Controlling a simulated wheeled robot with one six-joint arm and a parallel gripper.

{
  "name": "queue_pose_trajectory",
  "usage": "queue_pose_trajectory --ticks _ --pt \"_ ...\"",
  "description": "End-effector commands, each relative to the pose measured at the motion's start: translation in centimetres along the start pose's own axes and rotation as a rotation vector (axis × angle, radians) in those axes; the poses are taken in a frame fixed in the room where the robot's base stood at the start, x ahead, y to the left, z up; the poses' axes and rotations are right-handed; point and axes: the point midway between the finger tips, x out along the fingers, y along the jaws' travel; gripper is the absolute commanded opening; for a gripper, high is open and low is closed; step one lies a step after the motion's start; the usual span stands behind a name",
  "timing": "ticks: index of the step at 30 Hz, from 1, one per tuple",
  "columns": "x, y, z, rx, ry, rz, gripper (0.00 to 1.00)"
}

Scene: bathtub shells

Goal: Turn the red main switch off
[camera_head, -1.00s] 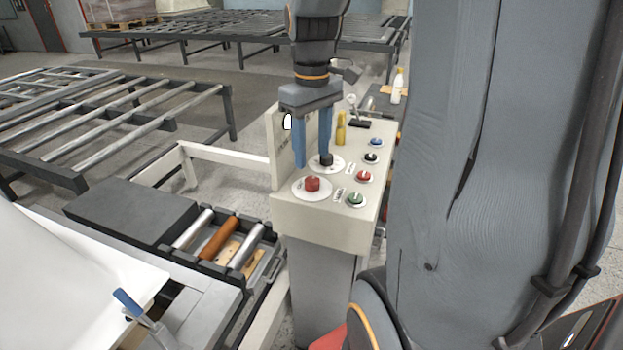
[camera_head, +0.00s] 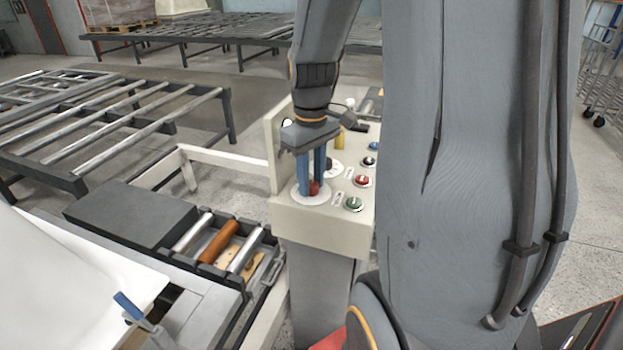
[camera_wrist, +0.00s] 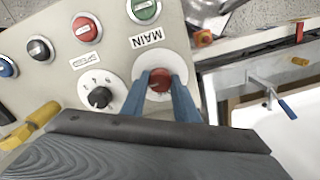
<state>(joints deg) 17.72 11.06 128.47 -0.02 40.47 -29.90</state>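The red main switch (camera_head: 314,189) is a round red knob on a white disc, on the sloped top of the cream control panel (camera_head: 322,232). It also shows in the wrist view (camera_wrist: 160,80), beside the printed word MAIN. My gripper (camera_head: 311,188) points down over it. Its two blue fingers stand on either side of the knob, and their tips are close to the disc. In the wrist view the fingers (camera_wrist: 161,84) look open, with a narrow gap to the knob. Whether a finger touches it is hard to tell.
A black rotary knob (camera_wrist: 99,97) on a numbered disc sits next to the switch. Green (camera_wrist: 144,8), red (camera_wrist: 85,28), black (camera_wrist: 39,48) and blue buttons line the panel. A yellow object (camera_wrist: 32,122) stands behind. A roller conveyor (camera_head: 222,240) lies left of the panel.

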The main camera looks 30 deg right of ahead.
Motion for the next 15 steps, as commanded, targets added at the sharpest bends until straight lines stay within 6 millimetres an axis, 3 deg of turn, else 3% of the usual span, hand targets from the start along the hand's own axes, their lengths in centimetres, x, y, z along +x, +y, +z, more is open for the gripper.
queue_pose_trajectory --ticks 3,15 --pt "-0.02 -0.02 -0.01 0.0 0.0 0.0 0.05" --pt "-0.2 -0.04 0.0 -0.095 0.0 -0.001 0.05"
